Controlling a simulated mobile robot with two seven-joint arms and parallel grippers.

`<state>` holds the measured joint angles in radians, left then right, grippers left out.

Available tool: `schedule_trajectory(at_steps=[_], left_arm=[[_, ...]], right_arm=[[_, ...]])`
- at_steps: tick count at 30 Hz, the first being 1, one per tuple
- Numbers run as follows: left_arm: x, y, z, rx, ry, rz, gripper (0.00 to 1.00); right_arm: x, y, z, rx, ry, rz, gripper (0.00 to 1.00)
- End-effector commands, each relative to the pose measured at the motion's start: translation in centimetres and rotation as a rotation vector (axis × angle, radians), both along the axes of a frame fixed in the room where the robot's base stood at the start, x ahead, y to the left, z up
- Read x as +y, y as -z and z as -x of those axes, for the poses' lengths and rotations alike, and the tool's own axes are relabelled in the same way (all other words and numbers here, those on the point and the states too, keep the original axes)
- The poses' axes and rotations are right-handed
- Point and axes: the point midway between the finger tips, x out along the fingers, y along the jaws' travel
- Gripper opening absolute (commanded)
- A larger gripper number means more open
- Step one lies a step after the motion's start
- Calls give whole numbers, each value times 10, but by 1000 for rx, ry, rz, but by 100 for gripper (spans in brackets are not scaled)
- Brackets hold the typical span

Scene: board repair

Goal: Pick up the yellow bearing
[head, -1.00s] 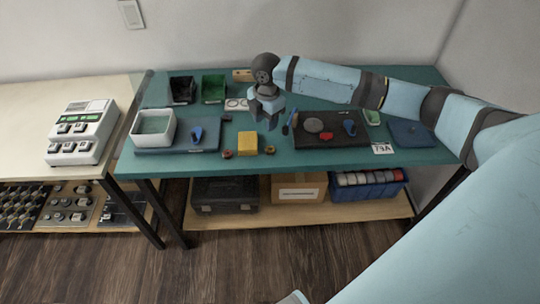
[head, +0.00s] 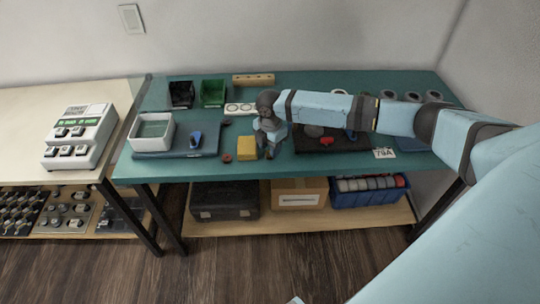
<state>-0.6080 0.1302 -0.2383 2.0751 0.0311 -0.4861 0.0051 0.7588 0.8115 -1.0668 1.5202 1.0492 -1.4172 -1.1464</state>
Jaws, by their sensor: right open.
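A yellow block-like thing (head: 247,142) stands near the front edge of the green table; at this size I cannot tell whether it is the bearing. A small dark reddish round part (head: 227,157) lies at its left. My right gripper (head: 270,150) is open, pointing down close at the right of the yellow thing, low over the table top. Whether it touches anything is too small to tell. A small part seen earlier at that spot is mostly hidden by the gripper. My left gripper is not in view.
A white bin (head: 152,131) and a blue-handled tool (head: 196,139) are on a dark blue mat (head: 180,152) at the left. A black bin (head: 181,94), a green bin (head: 213,92) and a wooden block (head: 253,80) stand behind. A dark mat (head: 318,146) lies at the right, under my arm.

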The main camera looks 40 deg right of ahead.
Motion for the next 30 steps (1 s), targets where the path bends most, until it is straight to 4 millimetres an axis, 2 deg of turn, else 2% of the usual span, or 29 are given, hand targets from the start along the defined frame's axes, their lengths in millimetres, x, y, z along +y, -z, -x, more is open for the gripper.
schedule_trajectory(at_steps=[1,4,11,15,25,30], left_arm=[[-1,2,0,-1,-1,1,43],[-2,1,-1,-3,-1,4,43],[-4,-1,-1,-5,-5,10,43],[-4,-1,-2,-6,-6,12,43],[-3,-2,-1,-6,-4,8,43],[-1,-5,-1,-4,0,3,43]], right_arm=[[0,10,0,1,1,0,41],[0,21,0,1,0,0,41],[0,23,0,-1,0,1,41],[0,23,0,-1,0,0,11],[0,19,0,-1,0,0,11],[0,-6,-1,-4,0,-1,11]])
